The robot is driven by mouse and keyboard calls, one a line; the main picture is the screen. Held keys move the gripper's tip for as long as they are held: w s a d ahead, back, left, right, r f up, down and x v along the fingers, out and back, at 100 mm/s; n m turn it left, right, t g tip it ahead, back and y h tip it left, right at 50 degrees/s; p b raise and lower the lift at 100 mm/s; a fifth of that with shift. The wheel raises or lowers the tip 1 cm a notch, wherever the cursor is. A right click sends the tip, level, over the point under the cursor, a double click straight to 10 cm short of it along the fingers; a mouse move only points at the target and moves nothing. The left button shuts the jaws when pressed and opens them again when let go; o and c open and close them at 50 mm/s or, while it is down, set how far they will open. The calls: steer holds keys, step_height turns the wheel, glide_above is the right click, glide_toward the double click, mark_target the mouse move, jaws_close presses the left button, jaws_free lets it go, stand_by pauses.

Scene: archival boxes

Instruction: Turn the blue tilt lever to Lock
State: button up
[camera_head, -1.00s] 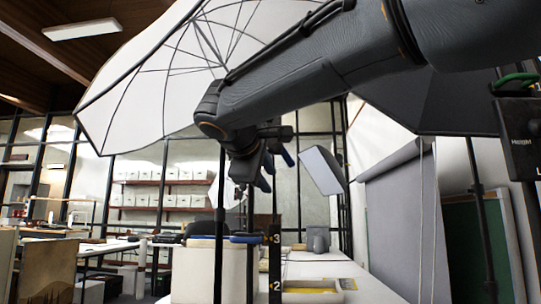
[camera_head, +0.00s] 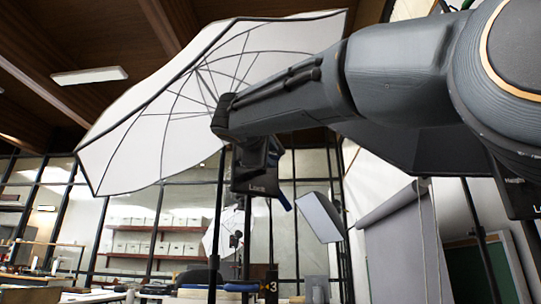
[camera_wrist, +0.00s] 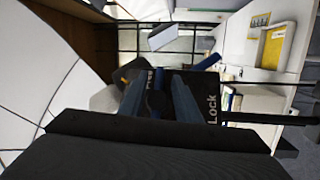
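The tilt control is a dark box with white lettering, its "Lock" label (camera_head: 265,188) facing me in the head view. A blue lever end (camera_wrist: 207,62) juts out beyond the face toward the right. It also shows as a blue tip (camera_head: 285,203) below the box in the head view. My gripper (camera_wrist: 158,85) is at the face, its two dark blue fingers apart with a round dark hub seen between them. The rest of the lever is hidden, and contact cannot be told.
A large white umbrella (camera_head: 165,110) spreads left of my arm, close to it. A second labelled dark box (camera_head: 518,190) is at the right edge. A small softbox panel (camera_head: 320,217) hangs behind. A white table (camera_wrist: 262,75) with a yellow item shows at right in the wrist view.

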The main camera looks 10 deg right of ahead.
steer(key=shift+w, duration=0.1)
jaws_close()
steer(key=shift+r+m+g+p, duration=0.1)
steer(key=shift+m+g+p, duration=0.2)
steer(key=shift+p, duration=0.25)
steer(key=m+g+y+p, duration=0.1)
steer(key=m+g+p, duration=0.1)
steer(key=p, duration=0.3)
steer(key=shift+a+y, duration=0.1)
steer(key=shift+y, duration=0.2)
steer(key=m+g+y+p, duration=0.1)
steer(key=p, duration=0.2)
steer(key=f+m+g+y+p, duration=0.1)
steer(key=p, duration=0.2)
steer(key=shift+a+m+y, duration=0.2)
steer(key=shift+m+y, duration=0.1)
steer(key=shift+m, duration=0.1)
steer(key=shift+f, duration=0.15)
